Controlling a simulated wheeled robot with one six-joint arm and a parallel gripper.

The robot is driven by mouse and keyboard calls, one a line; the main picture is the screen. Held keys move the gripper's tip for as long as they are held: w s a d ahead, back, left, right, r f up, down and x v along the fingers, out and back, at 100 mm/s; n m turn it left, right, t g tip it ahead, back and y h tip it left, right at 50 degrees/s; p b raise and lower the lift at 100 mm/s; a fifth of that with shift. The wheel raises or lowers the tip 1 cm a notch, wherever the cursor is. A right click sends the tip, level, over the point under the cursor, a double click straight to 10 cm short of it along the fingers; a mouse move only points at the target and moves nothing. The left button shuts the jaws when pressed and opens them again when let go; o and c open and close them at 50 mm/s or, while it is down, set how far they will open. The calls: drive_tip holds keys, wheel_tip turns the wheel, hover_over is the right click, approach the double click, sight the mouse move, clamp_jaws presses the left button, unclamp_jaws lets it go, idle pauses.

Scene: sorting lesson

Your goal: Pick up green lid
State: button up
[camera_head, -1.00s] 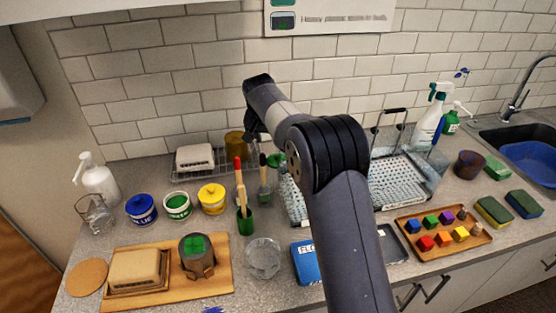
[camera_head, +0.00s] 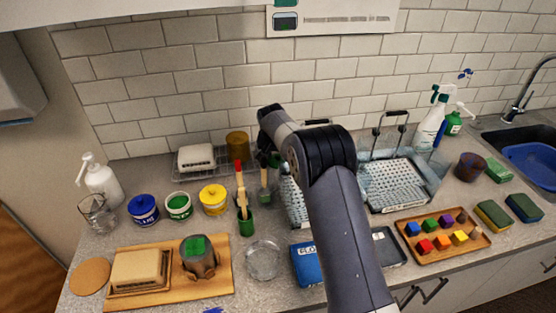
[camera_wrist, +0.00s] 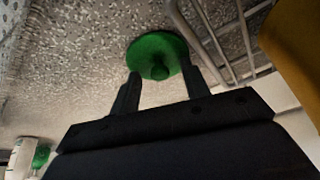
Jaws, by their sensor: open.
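The green lid (camera_wrist: 157,48) is a round disc with a small knob, lying on the speckled counter in the wrist view. My gripper (camera_wrist: 159,71) is open and empty. Its two fingers straddle the near part of the lid, with the knob between and just beyond the tips. I cannot tell whether they touch it. In the head view my arm reaches to the counter near the back wall, and the gripper and most of the lid are hard to make out there.
Beside the lid are a wire rack (camera_wrist: 205,45) and a mustard-yellow container (camera_wrist: 292,45). In the head view, a green brush pot (camera_head: 246,222) and blue, green and yellow paint jars stand left of my arm. A dish rack (camera_head: 405,188) stands right.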

clamp_jaws()
idle(0.3)
